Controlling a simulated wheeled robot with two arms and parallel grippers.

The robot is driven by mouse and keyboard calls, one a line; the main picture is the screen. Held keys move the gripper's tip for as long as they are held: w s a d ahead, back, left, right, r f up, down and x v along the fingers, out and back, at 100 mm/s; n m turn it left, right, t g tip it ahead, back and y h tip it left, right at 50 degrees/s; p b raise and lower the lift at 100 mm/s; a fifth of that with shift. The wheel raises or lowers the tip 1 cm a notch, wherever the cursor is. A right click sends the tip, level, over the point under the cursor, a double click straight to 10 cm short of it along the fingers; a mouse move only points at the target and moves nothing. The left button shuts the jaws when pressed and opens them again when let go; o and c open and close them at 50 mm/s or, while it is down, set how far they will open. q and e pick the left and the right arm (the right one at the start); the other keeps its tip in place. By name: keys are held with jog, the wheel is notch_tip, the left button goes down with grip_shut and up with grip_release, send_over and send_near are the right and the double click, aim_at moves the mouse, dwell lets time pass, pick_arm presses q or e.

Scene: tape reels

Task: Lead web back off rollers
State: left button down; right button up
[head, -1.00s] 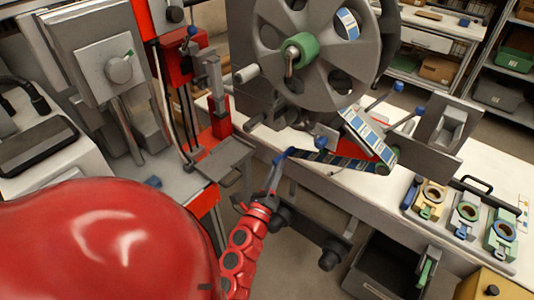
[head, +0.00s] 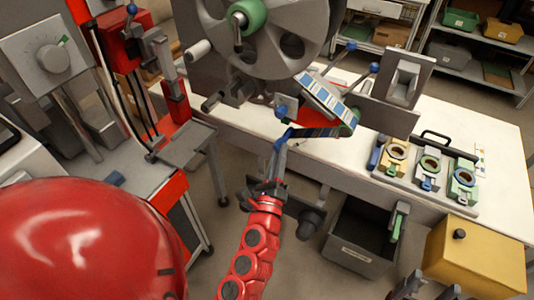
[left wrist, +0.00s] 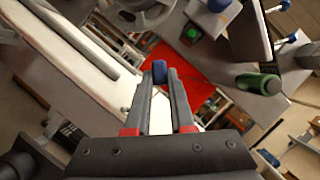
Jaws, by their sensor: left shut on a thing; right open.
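The web is a dark strip with pale blue frames. One part of the web (head: 322,98) lies on a slanted plate below the big grey reel (head: 290,45). Its lower run (head: 322,132) leads left to a blue end. My left gripper (head: 281,143), on the red arm, is shut on this blue end, left of the rollers. In the left wrist view the gripper (left wrist: 160,85) has its fingertips closed around the blue piece (left wrist: 160,72). Only grey parts of my right gripper (head: 408,287) seem to show at the bottom edge; it is open and apart from the web.
The white bench (head: 480,125) carries a rack of small ring-topped holders (head: 430,165). An open dark bin (head: 365,240) and a yellow box (head: 475,255) stand in front. A red and grey machine (head: 130,60) stands at left. The bench's right end is clear.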

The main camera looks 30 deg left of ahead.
pick_arm(q)
jog(key=d+r+p, duration=0.1)
jog(key=d+r, duration=0.2)
jog(key=d, duration=0.6)
jog(key=d+r+p, duration=0.1)
jog(key=d+r, duration=0.2)
jog(key=d, duration=0.7)
jog(key=a+r+p, duration=0.5)
jog(key=r+p, duration=0.7)
jog(key=shift+p, duration=0.3)
